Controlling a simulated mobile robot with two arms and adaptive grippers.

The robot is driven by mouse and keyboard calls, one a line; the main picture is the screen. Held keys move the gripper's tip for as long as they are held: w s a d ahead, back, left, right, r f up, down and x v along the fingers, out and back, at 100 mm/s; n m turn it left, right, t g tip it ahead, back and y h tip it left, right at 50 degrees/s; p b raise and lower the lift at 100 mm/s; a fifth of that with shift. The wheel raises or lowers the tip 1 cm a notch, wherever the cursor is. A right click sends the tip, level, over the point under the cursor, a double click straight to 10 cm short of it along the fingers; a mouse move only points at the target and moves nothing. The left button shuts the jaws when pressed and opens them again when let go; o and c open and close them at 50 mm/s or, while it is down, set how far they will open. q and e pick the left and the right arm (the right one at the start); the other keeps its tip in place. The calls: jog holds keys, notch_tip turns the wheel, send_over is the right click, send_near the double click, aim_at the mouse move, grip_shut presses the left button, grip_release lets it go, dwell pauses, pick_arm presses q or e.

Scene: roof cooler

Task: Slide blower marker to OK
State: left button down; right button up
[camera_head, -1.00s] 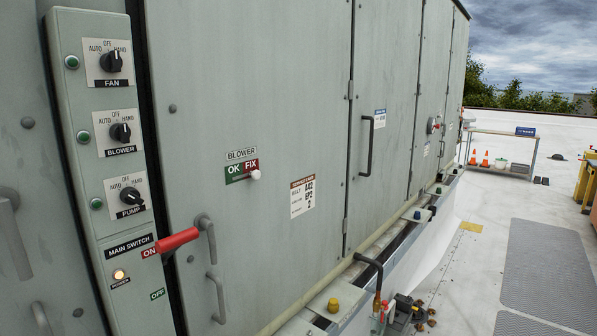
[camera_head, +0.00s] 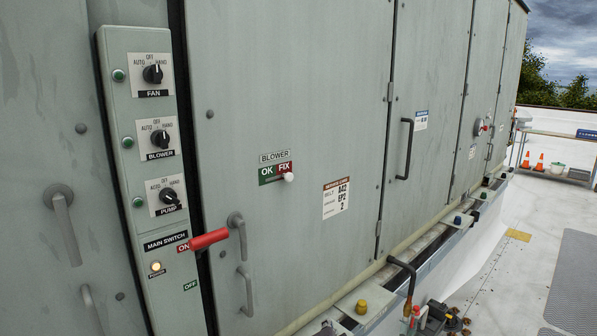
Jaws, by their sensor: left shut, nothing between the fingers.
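The blower marker, a small white knob (camera_head: 288,177), sits at the right part of the red and green sign (camera_head: 275,172) on a grey cabinet door, below a BLOWER label (camera_head: 275,157). The green OK field is on the left, the red FIX field on the right. The knob is at the lower edge of FIX. A small dark tip at the bottom edge, seemingly my left gripper (camera_head: 327,329), is shut and empty, well below the marker and apart from it; most of it is cut off. My right gripper is not in view.
A control panel (camera_head: 121,215) with FAN, BLOWER and PUMP knobs stands left. A red main switch handle (camera_head: 208,239) and door handles (camera_head: 246,290) stick out below the sign. The door face around the sign is clear.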

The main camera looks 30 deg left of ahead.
pick_arm(q)
jog(key=a+r+n+t+y, duration=0.1)
jog(key=r+n+y, duration=0.1)
jog(key=r, duration=1.9)
jog(key=s+a+r+n+t+y+p, duration=0.1)
jog(key=r+y, duration=0.4)
jog(key=r, duration=1.5)
jog(key=shift+s+a+r+n+t+y+p, duration=0.15)
jog(key=shift+a+r+n+t+y+p, duration=0.2)
jog(key=shift+a+n+t, duration=0.55)
jog(key=shift+d+r, duration=0.1)
jog(key=shift+d, duration=0.15)
